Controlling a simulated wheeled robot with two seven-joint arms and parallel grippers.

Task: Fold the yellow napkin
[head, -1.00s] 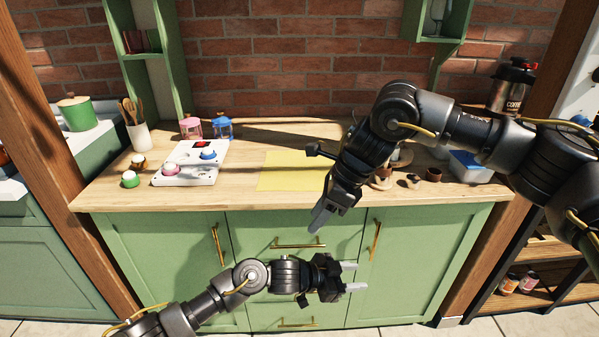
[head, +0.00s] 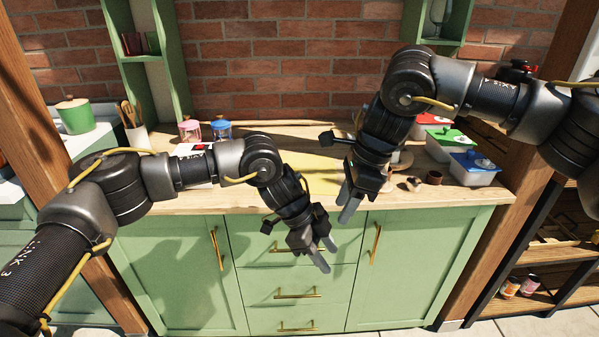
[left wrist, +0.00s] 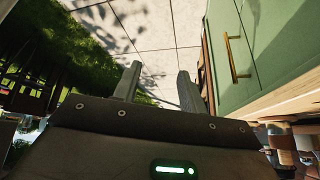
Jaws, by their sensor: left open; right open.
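The yellow napkin (head: 318,172) lies flat on the wooden counter in the head view. My two arms hide much of it, and its visible part is between them. My left gripper (head: 325,257) is open and empty in front of the counter's front edge, below the napkin and pointing down. Its open fingers (left wrist: 157,88) also show in the left wrist view, with floor tiles beyond them and nothing between them. My right gripper (head: 347,205) is open and empty at the counter's front edge, to the right of the visible napkin, pointing down.
Lidded boxes, one blue (head: 474,168) and one green (head: 450,145), stand at the counter's right. Small brown cups (head: 433,177) sit near them. A pink jar (head: 189,130) and a blue jar (head: 221,129) stand at the back left. The green cabinet front (head: 170,265) is below.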

